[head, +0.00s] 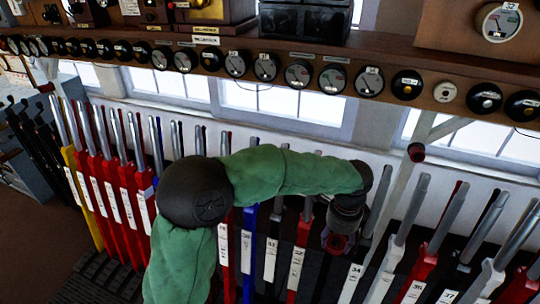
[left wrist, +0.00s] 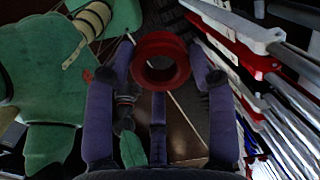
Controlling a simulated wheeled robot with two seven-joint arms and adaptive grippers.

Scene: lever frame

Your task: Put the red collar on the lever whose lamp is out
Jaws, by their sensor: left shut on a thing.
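The red collar (left wrist: 160,42) is a thick ring with an open hole, held between the fingers of my left gripper (left wrist: 162,72) in the left wrist view. In the head view my left gripper (head: 336,240) hangs in front of the lever row, near the white lever labelled 34 (head: 353,275); only a bit of red shows at its tip. The levers stand in a row with bare metal handles, and none visibly wears the collar. Small round lamps with yellowish centres (head: 407,84) sit on the shelf above; I cannot tell which lamp is out.
Red levers (head: 110,190) and a yellow lever (head: 80,190) stand at the left, with more levers at the right. A wooden instrument shelf (head: 385,55) runs above them. Windows are behind.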

